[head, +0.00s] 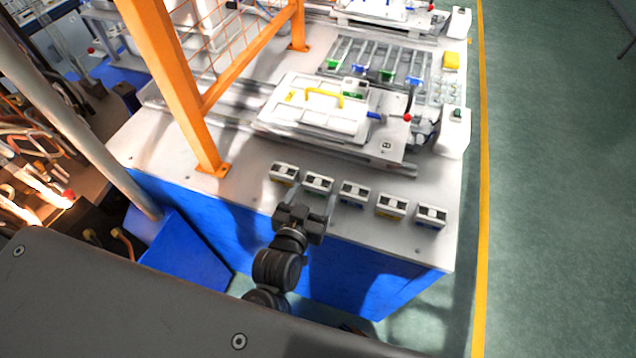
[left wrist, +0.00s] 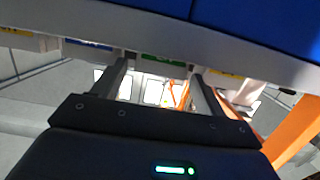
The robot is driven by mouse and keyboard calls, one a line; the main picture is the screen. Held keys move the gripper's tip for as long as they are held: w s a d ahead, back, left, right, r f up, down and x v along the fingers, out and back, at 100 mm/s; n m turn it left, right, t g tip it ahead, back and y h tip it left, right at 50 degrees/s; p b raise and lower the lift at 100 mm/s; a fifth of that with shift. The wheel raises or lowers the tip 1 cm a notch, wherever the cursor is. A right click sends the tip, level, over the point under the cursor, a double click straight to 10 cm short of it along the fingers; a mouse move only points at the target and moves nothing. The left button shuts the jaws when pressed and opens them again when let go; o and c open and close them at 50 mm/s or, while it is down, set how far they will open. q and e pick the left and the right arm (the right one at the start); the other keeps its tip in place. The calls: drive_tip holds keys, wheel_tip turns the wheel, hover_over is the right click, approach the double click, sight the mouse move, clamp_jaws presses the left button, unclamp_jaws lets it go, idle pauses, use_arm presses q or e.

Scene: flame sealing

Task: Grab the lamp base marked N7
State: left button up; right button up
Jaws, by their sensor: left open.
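A row of several small white blocks with dark openings stands along the near edge of the bench; I cannot read N7 or any other marking on them. My left gripper (head: 315,192) is open, at the second block from the left (head: 318,181). In the left wrist view, my left gripper (left wrist: 159,68) has its two fingers apart, either side of a block with a green label (left wrist: 163,59). A blue-labelled block (left wrist: 88,44) and a yellow-labelled one (left wrist: 226,73) flank it. Contact cannot be told. My right gripper is not in view.
The white bench top (head: 235,205) has a blue side. An orange post (head: 180,90) rises left of the row. A white fixture with a yellow handle (head: 320,108) stands behind it. The green floor (head: 555,200) on the right is clear.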

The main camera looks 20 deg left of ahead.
sight(315, 190)
use_arm(q)
drive_tip(key=shift+w, duration=0.15)
drive_tip(key=p+x, duration=0.1)
drive_tip(key=x, duration=0.1)
drive_tip(key=p+x, duration=0.1)
drive_tip(key=x, duration=0.2)
drive_tip(key=shift+a+f, duration=0.15)
drive_tip(key=shift+f, duration=0.1)
drive_tip(key=shift+c, duration=0.7)
drive_tip(key=c, duration=0.6)
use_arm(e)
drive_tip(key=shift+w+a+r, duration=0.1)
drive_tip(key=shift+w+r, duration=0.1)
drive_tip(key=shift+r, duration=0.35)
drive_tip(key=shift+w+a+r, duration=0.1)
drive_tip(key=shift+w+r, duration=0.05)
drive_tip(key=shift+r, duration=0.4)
use_arm(q)
drive_tip(key=shift+r, duration=0.1)
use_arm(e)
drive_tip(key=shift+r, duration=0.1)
